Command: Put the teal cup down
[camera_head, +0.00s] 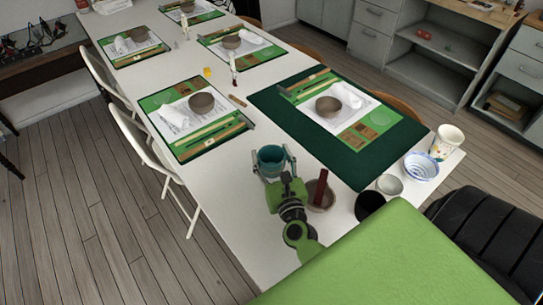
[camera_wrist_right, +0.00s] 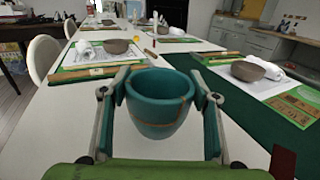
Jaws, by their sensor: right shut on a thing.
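The teal cup (camera_head: 271,160) is upright over the near part of the white table, left of the dark green mat. A thin gold-brown seam runs across its side in the right wrist view (camera_wrist_right: 160,100). My right gripper (camera_head: 272,164) is shut on the cup, one finger on each side; both fingers also show in the wrist view (camera_wrist_right: 160,105). The cup looks level. I cannot tell whether its base touches the table or hangs just above it. My left gripper is not in view.
Right of my gripper stand a brownish bowl (camera_head: 316,203) with a dark red block, a black cup (camera_head: 369,205), a pale cup (camera_head: 389,184), a blue-and-white bowl (camera_head: 421,166) and a patterned cup (camera_head: 447,140). The dark green mat (camera_head: 345,155) holds a place setting. White tabletop (camera_head: 215,185) is bare to the left.

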